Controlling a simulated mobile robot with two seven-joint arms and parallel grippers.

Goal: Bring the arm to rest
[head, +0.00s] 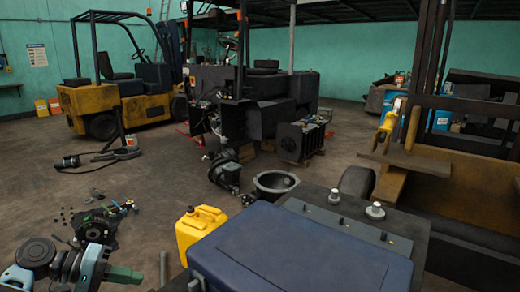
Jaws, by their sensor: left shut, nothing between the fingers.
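My left arm comes in at the bottom left corner, with dark and pale blue links. My left gripper (124,275) is low in the picture, shut and empty, pointing right. It appears apart from the yellow canister (200,233) to its right. Its lower part is cut off by the picture edge. My right arm and gripper are not in view.
A large blue case (300,252) fills the bottom middle. Dark loose parts (95,225) lie on the floor beyond my left gripper. A stripped forklift (255,95) and a yellow forklift (115,80) stand behind. Open floor (160,190) lies between.

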